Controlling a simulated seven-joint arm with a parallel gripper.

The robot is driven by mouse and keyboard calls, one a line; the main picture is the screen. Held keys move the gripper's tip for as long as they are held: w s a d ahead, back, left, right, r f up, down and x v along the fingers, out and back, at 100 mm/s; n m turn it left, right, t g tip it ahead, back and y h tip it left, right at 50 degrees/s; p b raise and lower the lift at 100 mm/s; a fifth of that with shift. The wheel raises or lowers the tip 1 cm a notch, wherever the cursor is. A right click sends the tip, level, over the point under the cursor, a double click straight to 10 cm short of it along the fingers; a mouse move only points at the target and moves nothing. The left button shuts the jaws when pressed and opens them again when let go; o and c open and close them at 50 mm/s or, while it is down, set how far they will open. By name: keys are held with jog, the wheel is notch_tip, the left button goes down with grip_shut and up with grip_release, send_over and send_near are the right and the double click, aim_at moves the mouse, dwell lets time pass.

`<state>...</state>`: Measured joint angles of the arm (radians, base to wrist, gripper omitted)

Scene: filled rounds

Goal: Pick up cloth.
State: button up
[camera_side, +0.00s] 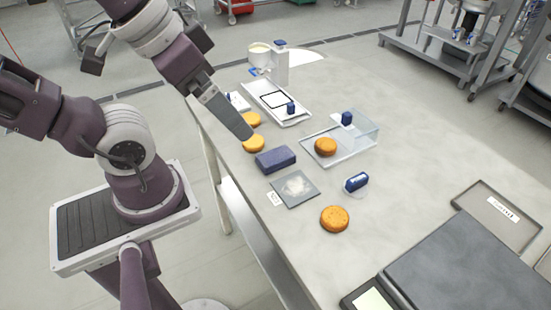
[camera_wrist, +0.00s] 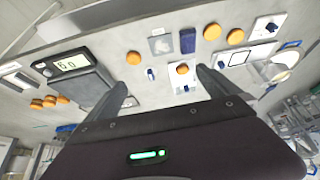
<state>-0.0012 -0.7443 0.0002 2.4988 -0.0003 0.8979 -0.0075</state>
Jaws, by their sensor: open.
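A dark blue, oblong, block-like thing (camera_side: 276,160), which looks like a folded cloth, lies on the table near its left edge. It also shows in the wrist view (camera_wrist: 187,40), above the space between my fingers. My gripper (camera_side: 248,135) is above the table, up and left of the blue thing in the side view. In the wrist view the two fingers of my gripper (camera_wrist: 162,78) are spread apart with nothing held. No part of the cloth is between them.
A grey square with white powder (camera_side: 295,188) lies beside the cloth. Orange rounds (camera_side: 334,219) lie around, one in a clear tray (camera_side: 368,150). A small blue item (camera_side: 356,182) lies nearby. A white tray (camera_side: 292,118) is behind; a dark scale (camera_side: 455,268) is at front right.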

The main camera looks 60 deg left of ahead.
jog(key=w+a+f+n+g, duration=0.1)
jog(key=w+f+n, duration=0.1)
jog(key=w+n, duration=0.25)
jog(key=n+g, duration=0.5)
jog(key=n, duration=0.8)
send_over(276, 155)
notch_tip(276, 155, down, 17)
jog(key=shift+d+f, duration=0.1)
jog(key=shift+d, duration=0.05)
notch_tip(276, 155, down, 7)
jog(key=shift+s+f, duration=0.1)
jog(key=c, duration=1.2)
notch_tip(276, 155, up, 10)
jog(key=shift+r, duration=0.1)
jog(key=o, duration=0.6)
jog(key=c, duration=0.4)
jog(key=d+f, duration=0.1)
jog(key=d, duration=0.2)
jog(key=d+f, duration=0.2)
jog(key=d, duration=0.1)
jog(key=d+f, duration=0.1)
jog(key=d, duration=0.2)
jog(key=shift+s+d+f, duration=0.25)
jog(key=shift+d+f, duration=0.1)
jog(key=shift+f, duration=2.05)
